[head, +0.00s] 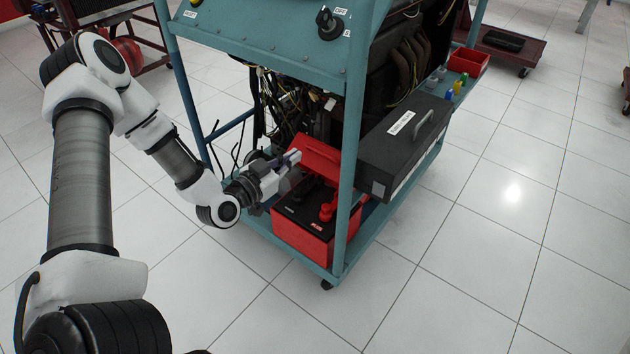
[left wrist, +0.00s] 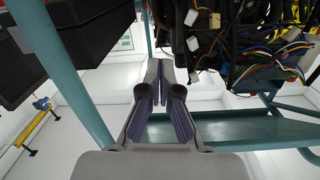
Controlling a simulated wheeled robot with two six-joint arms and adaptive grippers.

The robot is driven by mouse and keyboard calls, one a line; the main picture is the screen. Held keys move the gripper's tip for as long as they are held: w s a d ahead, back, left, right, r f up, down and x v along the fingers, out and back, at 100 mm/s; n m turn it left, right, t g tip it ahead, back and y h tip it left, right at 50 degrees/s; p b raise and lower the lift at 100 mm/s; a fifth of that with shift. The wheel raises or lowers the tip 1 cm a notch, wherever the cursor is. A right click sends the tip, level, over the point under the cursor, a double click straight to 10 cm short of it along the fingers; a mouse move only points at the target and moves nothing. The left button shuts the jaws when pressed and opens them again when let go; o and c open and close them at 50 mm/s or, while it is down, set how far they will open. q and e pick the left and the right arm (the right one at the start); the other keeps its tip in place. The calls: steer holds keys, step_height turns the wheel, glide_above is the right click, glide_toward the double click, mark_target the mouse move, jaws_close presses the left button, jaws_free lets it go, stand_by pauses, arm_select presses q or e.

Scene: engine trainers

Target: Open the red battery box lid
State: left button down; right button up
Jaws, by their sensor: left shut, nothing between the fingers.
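The red battery box (head: 302,236) sits on the lower shelf of the teal engine stand in the head view. Its red lid (head: 321,156) is raised at the back, and the black battery top with a red terminal cap (head: 326,212) shows below it. My left gripper (head: 292,157) is shut and empty, its tips beside the left edge of the raised lid. I cannot tell whether they touch it. The left wrist view shows the closed fingers (left wrist: 166,85); I cannot make out the lid there. My right gripper is not in view.
The teal stand's front post (head: 352,150) rises in front of the box's right side. A black case with a handle (head: 402,145) is to the right. Loose wiring (head: 285,95) hangs above, also in the left wrist view (left wrist: 265,50). The tiled floor (head: 480,260) is clear.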

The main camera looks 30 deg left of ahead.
arm_select(q)
step_height(320, 180, down, 5)
steer(key=s+b, duration=0.2)
steer(key=s, duration=0.1)
steer(key=n+b, duration=0.2)
steer(key=b, duration=0.8)
glide_toward(330, 167)
steer(key=w+a+r, duration=0.2)
steer(key=w+r, duration=0.1)
steer(key=w, duration=0.3)
steer(key=shift+w+d+r+t+y, duration=0.1)
steer(key=shift+w+d+t+y, duration=0.05)
steer(key=shift+w+t+y, duration=0.15)
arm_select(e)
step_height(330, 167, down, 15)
arm_select(q)
steer(key=shift+r, duration=0.1)
